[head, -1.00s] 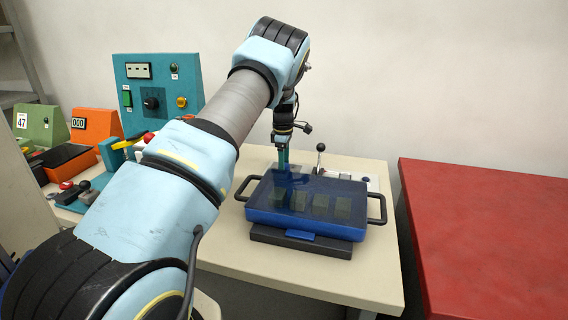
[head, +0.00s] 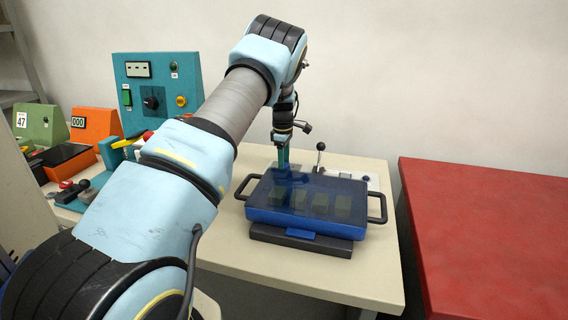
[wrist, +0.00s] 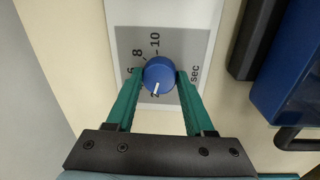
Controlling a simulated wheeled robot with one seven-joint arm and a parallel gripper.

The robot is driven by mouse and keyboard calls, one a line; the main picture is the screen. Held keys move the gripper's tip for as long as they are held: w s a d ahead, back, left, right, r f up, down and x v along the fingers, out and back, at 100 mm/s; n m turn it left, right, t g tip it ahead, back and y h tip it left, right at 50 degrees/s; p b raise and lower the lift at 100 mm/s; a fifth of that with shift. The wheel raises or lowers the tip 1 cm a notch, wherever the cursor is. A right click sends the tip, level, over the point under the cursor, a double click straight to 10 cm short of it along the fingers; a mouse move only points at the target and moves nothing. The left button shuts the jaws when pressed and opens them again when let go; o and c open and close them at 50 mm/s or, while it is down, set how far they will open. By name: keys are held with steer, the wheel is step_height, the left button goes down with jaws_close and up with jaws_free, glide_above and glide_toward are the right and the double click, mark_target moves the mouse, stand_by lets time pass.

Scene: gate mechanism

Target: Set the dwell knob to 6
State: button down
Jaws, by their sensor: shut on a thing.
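The dwell knob (wrist: 159,74) is a round blue knob with a white pointer mark, on a grey dial plate (wrist: 183,42) with printed numbers and "sec". In the wrist view, the white mark points toward the bottom of the picture, slightly left. The 10 and 8 are readable above the knob; the 6 is partly hidden by the left finger, and the lower numbers are mostly covered. My gripper (wrist: 160,77) has its teal fingers shut on the knob, one on each side. In the head view my gripper (head: 283,158) points down behind the blue case, which hides the knob.
A blue case (head: 310,208) with dark side handles stands in front of my gripper; its edge is at the right in the wrist view (wrist: 300,85). A black-knobbed lever (head: 320,150) stands just right of my gripper. A red table (head: 490,235) is at the right.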

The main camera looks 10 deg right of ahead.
steer(key=m+b, duration=0.1)
steer(key=m, duration=0.3)
steer(key=m+b, duration=0.1)
steer(key=m, duration=0.2)
steer(key=shift+a+m, duration=0.1)
steer(key=shift+m, duration=0.3)
steer(key=m, duration=0.3)
steer(key=shift+w+m+g, duration=0.1)
steer(key=shift+m+g, duration=0.2)
steer(key=shift+m+b, duration=0.4)
steer(key=shift+m, duration=1.3)
steer(key=shift+c, duration=1.4)
jaws_free()
steer(key=shift+r, duration=0.1)
step_height(320, 180, up, 11)
steer(key=b, duration=0.2)
steer(key=shift+a, duration=0.3)
